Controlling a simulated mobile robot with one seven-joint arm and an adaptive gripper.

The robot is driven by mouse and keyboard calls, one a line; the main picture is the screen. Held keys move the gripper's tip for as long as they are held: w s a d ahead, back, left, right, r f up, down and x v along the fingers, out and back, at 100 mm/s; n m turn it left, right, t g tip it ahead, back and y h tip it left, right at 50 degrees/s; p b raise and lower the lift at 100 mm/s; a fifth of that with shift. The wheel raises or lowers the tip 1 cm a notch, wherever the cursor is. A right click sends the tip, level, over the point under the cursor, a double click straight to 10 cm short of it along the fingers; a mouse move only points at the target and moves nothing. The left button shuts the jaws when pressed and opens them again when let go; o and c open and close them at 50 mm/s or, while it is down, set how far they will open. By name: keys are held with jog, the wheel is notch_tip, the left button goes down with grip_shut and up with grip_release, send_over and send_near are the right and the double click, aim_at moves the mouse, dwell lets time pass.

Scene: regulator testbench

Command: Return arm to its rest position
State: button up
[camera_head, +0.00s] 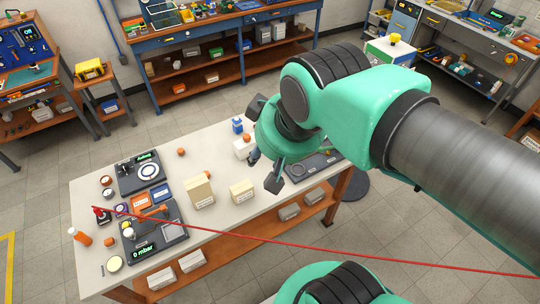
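My teal and dark grey arm comes in from the right and reaches over the right half of the white workbench (215,208). My gripper (264,146) hangs above the bench top, seen from above and behind. Its two dark fingers are spread well apart, and I see nothing held between them. The gripper covers part of the bench, including part of a white box (242,149) and a dark flat device (313,166).
A testbench device reading "0 mbar" (152,242) and a second device with a round dial (143,172) stand on the left. Cream boxes (200,190) stand mid-bench. A red line (330,247) crosses the foreground. A blue workbench (210,35) stands behind, with open floor between.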

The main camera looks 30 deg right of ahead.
jog(key=shift+s+d+f, duration=0.15)
jog(key=shift+s+f, duration=0.1)
jog(key=shift+s, duration=0.2)
jog(key=shift+f, duration=0.1)
notch_tip(320, 180, down, 12)
jog(key=b, duration=1.2)
jog(key=shift+f+b, duration=0.15)
jog(key=shift+b, duration=0.15)
